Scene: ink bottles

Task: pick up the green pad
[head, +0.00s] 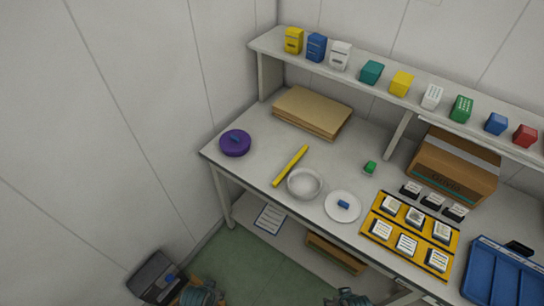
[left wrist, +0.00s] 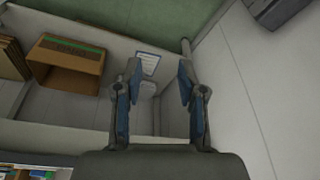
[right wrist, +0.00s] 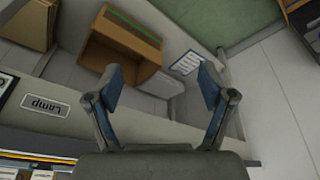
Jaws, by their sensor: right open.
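A small green block (head: 370,167), which looks like the green pad, lies on the white table (head: 255,178), right of the middle. It stands alone, behind a white plate with a blue piece. Neither wrist view shows it. My left gripper (left wrist: 158,75) has its fingers apart with nothing between them. My right gripper (right wrist: 160,83) has its fingers wide apart and is empty. Both wrist views look at the lower shelf and floor, away from the green block. At the bottom of the head view only parts of my arms show, in front of the table's front edge.
A white bowl (head: 304,184), yellow stick (head: 290,166) and purple disc (head: 235,143) are left of the block. A yellow tray (head: 409,224) of stamps, cardboard box (head: 453,166) and blue tray (head: 503,272) are right. A raised shelf (head: 275,42) with colored boxes runs behind.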

